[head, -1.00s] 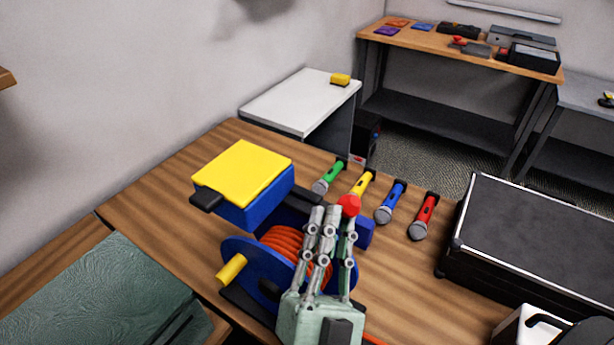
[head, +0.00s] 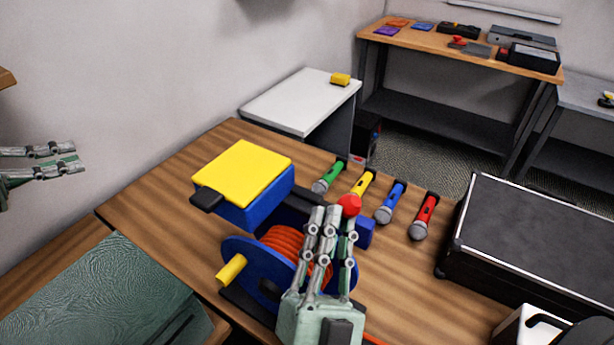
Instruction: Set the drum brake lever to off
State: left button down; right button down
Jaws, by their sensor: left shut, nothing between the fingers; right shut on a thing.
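The cable drum (head: 233,252) is blue with orange cable (head: 283,243) wound on it, and it stands on the wooden table. A yellow crank handle (head: 231,269) sticks out at its left side. A red ball knob (head: 349,205), which looks like the brake lever's end, shows at the fingertips of my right gripper (head: 334,215). That gripper is shut on it, in front of the drum; its fingers hide the lever's shaft and part of the drum. My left gripper (head: 75,159) is shut and empty at the left edge, in the air away from the drum.
A blue box with a yellow lid (head: 243,173) rises above the drum. Green, yellow, blue and red microphones (head: 391,202) lie behind it. A black case (head: 540,245) stands at the right. A green-grey panel (head: 95,295) is at the lower left. Bare wood (head: 165,213) lies left of the drum.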

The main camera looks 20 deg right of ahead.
pick_arm(q)
jog(key=w+d+r+m+g+h, duration=0.1)
jog(key=d+r+m+h, duration=0.1)
jog(key=d+r, duration=0.35)
jog(key=d+r+m+h, duration=0.1)
jog(key=d+r, duration=0.2)
jog(key=d, duration=0.6)
jog(key=w+d+r+m+g+h, duration=0.15)
jog(key=d+r, duration=0.25)
jog(key=d, duration=0.4)
jog(key=s+d+r+m+g+h, duration=0.25)
jog(key=s+d+r, duration=0.25)
jog(key=d+r, duration=0.3)
jog(key=s+d+r+m+g+h, duration=0.2)
jog(key=s+d+r+m, duration=0.3)
jog(key=d, duration=0.6)
jog(key=s+d+f+m+g+y, duration=0.3)
jog(key=s+m+y, duration=0.2)
jog(key=s+m, duration=0.15)
jog(key=s+d+f+m+g+y, duration=0.25)
jog(key=s+m+y, duration=0.25)
jog(key=s, duration=0.3)
jog(key=a+f+m+t+y, duration=0.4)
jog(key=a+f+m+y, duration=0.25)
jog(key=a+y, duration=0.4)
notch_tip(320, 180, down, 10)
jog(key=d+n, duration=0.1)
jog(key=shift+s+r, duration=0.15)
jog(key=shift+s, duration=0.3)
